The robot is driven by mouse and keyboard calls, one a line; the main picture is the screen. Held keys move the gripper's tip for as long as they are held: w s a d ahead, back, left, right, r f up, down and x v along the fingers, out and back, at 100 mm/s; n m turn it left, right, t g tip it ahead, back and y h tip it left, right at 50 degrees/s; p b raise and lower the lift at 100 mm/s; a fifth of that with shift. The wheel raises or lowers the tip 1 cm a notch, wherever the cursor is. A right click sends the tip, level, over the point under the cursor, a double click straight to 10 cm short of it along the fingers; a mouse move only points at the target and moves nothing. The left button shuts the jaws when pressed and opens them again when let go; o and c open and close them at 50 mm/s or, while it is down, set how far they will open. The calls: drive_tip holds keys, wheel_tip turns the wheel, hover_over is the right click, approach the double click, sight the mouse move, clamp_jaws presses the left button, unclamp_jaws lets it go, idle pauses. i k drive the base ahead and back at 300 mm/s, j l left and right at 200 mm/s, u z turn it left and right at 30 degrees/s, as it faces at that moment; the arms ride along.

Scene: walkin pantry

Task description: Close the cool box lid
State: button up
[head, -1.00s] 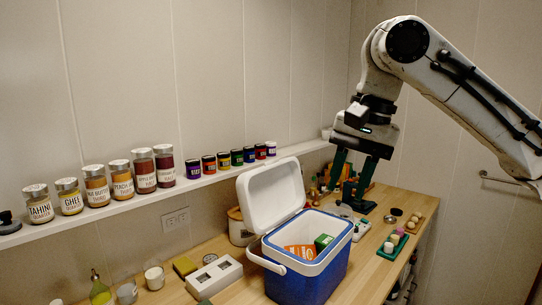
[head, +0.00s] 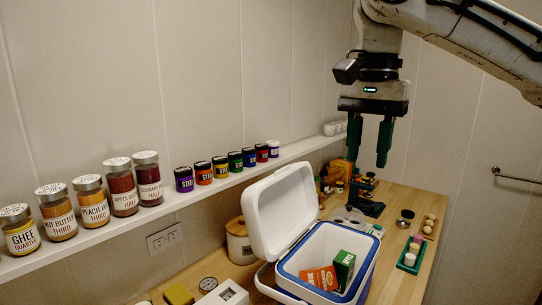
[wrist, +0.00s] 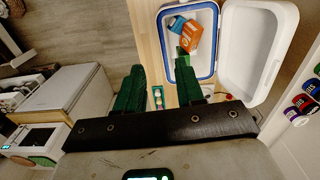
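An orange packet (head: 320,278) and a green carton (head: 344,268) lie inside. My gripper (head: 369,160) points down above the counter, beyond the box and apart from it. Its two green fingers are spread with nothing between them. The wrist view also shows the open box (wrist: 208,65) and lid (wrist: 252,52) beyond the fingers (wrist: 165,85).
A wall shelf (head: 205,186) with several jars runs along the left. A canister (head: 240,242) stands by the lid. A green tray (head: 411,256) and small items lie on the counter to the right. The air above the box is free.

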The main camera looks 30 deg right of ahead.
sight(277, 209)
drive_tip(key=i, duration=0.9)
